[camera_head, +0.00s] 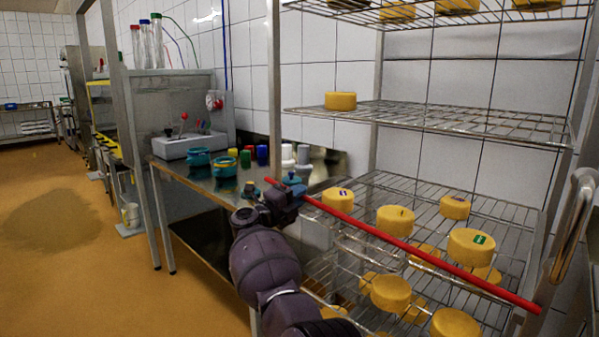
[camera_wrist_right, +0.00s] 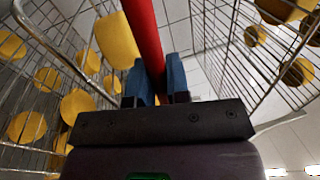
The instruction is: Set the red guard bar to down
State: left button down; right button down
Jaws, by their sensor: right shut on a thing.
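The red guard bar (camera_head: 420,254) is a long thin rod across the front of the wire rack. In the head view it slants from upper left to lower right, ending by the rack's right post. My right gripper (camera_head: 292,182) is at the bar's left end. In the right wrist view, the blue fingers of the gripper (camera_wrist_right: 163,82) are on either side of the red bar (camera_wrist_right: 142,35), shut on it. The fingers hide part of the bar. My left gripper is not in view.
The wire rack (camera_head: 430,120) holds several yellow cheeses, some on shelves behind the bar. A steel table (camera_head: 205,178) with teal pots (camera_head: 224,167), coloured cups and a grey box (camera_head: 188,146) stands to the left. The floor (camera_head: 100,260) at left is clear.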

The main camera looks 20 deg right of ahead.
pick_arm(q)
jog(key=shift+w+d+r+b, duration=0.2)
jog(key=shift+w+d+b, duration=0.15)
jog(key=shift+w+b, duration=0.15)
pick_arm(e)
jog(key=shift+n+t, duration=0.3)
jog(key=shift+n, duration=0.4)
notch_tip(320, 180, down, 5)
jog(key=shift+f, duration=0.2)
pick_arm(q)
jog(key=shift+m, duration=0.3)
pick_arm(e)
jog(key=shift+f, duration=0.2)
jog(key=c, duration=1.4)
grip_release()
jog(key=shift+f, duration=0.1)
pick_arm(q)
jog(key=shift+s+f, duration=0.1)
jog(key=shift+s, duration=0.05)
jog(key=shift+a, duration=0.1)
pick_arm(e)
jog(key=shift+a, duration=0.1)
